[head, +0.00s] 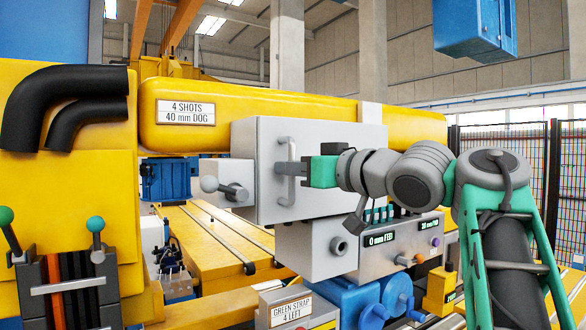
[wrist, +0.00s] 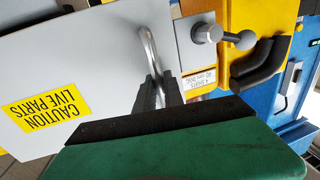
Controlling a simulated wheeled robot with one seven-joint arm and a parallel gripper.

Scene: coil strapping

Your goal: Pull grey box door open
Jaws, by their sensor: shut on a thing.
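The grey box door (head: 262,160) is a flat light grey panel on the front of a box below the yellow beam. A silver bar handle (head: 284,172) stands upright on it. My gripper (head: 302,171) reaches in from the right and is shut on the handle. In the wrist view the door (wrist: 90,60) fills the left side, with a yellow "CAUTION LIVE PARTS" label. The handle (wrist: 149,48) runs between the fingers of my gripper (wrist: 158,90). A grey latch with a ball knob (head: 228,189) sits at the door's left edge.
Below the door is a grey control box with a display (head: 381,239). The yellow beam (head: 290,110) runs above. A yellow machine with black hoses (head: 70,100) stands at left. Blue motor parts (head: 365,297) sit below.

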